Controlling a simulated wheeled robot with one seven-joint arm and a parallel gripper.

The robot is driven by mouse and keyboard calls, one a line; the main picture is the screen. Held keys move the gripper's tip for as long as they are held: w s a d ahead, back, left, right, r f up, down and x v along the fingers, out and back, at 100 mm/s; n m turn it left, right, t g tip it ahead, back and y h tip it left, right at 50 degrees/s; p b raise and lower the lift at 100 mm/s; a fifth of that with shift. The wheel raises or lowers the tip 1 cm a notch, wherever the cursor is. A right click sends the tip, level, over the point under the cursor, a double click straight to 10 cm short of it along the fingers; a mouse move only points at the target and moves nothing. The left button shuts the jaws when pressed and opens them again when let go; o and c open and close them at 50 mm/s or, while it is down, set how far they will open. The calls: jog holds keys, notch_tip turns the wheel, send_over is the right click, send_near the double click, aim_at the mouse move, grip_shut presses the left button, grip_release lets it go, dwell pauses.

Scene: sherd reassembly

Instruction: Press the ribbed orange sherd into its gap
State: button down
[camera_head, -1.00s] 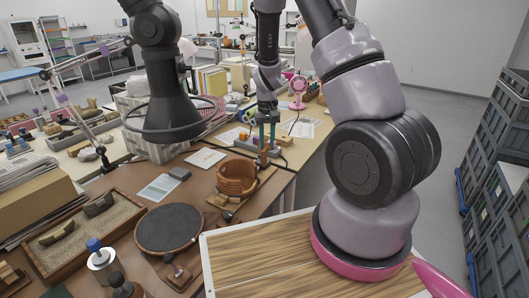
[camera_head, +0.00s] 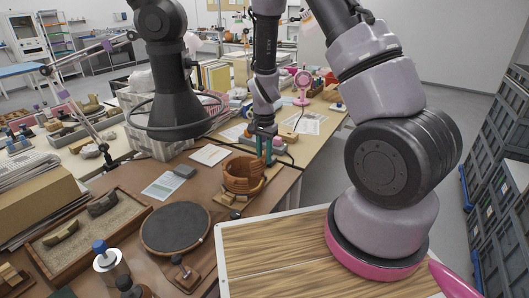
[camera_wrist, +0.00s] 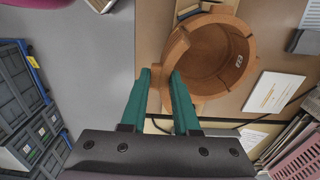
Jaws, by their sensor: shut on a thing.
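The orange-brown ribbed pot (camera_head: 241,178) stands on a small wooden board on the brown table. In the wrist view it is seen from above, its open mouth facing me, with a pale mark on the inner wall (camera_wrist: 233,80). My gripper (camera_head: 265,154) is at the pot's right side; its teal fingers also show in the wrist view (camera_wrist: 158,74). They are shut on the orange sherd (camera_wrist: 163,70), which lies against the pot's near wall. The fingers hide much of the sherd, so I cannot tell whether it is fully seated.
A dark round turntable (camera_head: 175,229) and a sand tray (camera_head: 53,254) with dark sherds lie to the left of the pot. A white card (camera_wrist: 273,92) lies beside it. The table edge is close to my gripper; grey crates (camera_head: 503,190) stand at the right.

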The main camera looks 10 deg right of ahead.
aim_at(261, 171)
jog(key=shift+w+a+f, duration=0.1)
jog(key=shift+f, duration=1.55)
jog(key=shift+w+a+f, duration=0.1)
jog(key=shift+f, duration=1.5)
jog(key=shift+w+a+f, duration=0.1)
jog(key=shift+w+a, duration=0.1)
jog(key=shift+w, duration=0.05)
jog(key=shift+s+f, duration=0.1)
jog(key=shift+f, duration=0.3)
dwell(0.6)
jog(key=c, duration=0.6)
grip_release()
jog(key=shift+r, duration=0.1)
notch_tip(261, 171, up, 11)
jog(key=shift+f, duration=0.2)
